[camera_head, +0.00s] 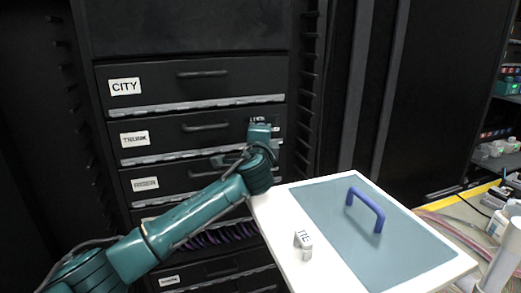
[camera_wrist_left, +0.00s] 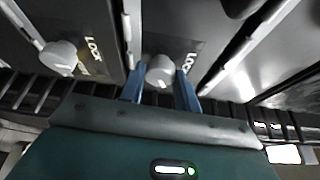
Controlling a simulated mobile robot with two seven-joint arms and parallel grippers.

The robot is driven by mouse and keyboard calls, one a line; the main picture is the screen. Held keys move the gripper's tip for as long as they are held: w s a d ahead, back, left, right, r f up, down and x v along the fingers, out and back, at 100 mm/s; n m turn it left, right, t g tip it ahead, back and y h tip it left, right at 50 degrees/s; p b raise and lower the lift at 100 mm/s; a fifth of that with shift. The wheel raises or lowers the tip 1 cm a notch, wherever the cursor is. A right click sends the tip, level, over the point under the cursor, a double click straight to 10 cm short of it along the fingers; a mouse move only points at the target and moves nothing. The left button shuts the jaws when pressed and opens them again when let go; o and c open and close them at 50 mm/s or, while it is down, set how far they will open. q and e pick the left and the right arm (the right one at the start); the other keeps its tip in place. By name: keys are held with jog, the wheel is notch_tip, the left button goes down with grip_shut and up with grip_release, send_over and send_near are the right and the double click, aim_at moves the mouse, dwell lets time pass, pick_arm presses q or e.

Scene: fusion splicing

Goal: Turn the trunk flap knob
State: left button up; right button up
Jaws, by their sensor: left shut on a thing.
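The trunk flap (camera_head: 170,136) is a black drawer-like front with a white TRUNK label at its left, under the CITY flap (camera_head: 200,82). My left arm reaches up to its right end, where the left gripper (camera_head: 260,134) covers the knob in the head view. In the left wrist view, the blue fingers of my left gripper (camera_wrist_left: 161,76) are shut on a pale round knob (camera_wrist_left: 160,70), one finger on each side. A LOCK mark shows beside the knob. My right gripper is out of view.
A second pale knob (camera_wrist_left: 58,57) with its own LOCK mark is left of the gripper in the wrist view. The RISER flap (camera_head: 175,180) lies below, partly behind my arm. A white-rimmed tray (camera_head: 268,213) with a blue handle (camera_head: 366,207) stands right of my arm.

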pick_arm(q)
jog(key=shift+f+n+b, duration=0.15)
jog(key=shift+n+b, duration=0.35)
jog(key=shift+b, duration=0.1)
jog(key=shift+t, duration=0.3)
jog(key=o, duration=1)
jog(key=shift+s, duration=0.1)
jog(key=s, duration=0.8)
jog(key=s+a, duration=0.1)
jog(key=s, duration=0.4)
jog(key=shift+b, duration=0.3)
